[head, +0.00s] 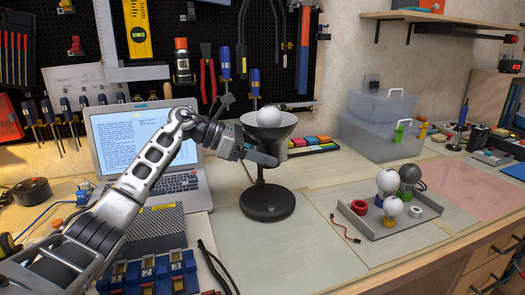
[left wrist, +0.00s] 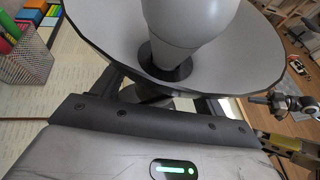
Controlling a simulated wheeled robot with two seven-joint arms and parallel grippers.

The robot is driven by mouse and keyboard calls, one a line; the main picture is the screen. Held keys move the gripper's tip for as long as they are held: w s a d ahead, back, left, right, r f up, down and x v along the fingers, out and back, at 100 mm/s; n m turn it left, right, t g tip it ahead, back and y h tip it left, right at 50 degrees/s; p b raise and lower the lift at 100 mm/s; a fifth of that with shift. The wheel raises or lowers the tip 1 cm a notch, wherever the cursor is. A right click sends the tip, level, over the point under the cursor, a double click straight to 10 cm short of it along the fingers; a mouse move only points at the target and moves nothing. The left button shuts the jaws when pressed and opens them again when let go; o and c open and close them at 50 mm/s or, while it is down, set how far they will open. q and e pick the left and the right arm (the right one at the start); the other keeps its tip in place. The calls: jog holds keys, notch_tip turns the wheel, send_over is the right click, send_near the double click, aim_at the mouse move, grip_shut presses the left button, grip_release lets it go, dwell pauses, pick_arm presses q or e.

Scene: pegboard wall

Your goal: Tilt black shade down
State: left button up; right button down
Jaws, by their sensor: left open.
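The desk lamp's black shade (head: 285,131) opens upward on its stand, with a white bulb (head: 268,116) inside. Its round dark base (head: 267,203) stands on the desk. My left gripper (head: 262,156) is open at the lower left side of the shade. In the left wrist view, the shade's pale inside (left wrist: 95,30) and the bulb (left wrist: 185,30) fill the top. The two fingers of my left gripper (left wrist: 160,96) are spread beneath the rim, which hides their tips, so I cannot tell whether they touch the shade. My right gripper is not seen in the head view.
A laptop (head: 140,135) stands behind my left arm, with blue bins (head: 150,275) in front. A grey tray (head: 385,228) with bulbs lies right of the lamp. Clear boxes (head: 385,125) stand at the back. The desk in front of the lamp is clear.

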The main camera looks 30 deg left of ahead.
pick_arm(q)
jog(key=c, duration=1.3)
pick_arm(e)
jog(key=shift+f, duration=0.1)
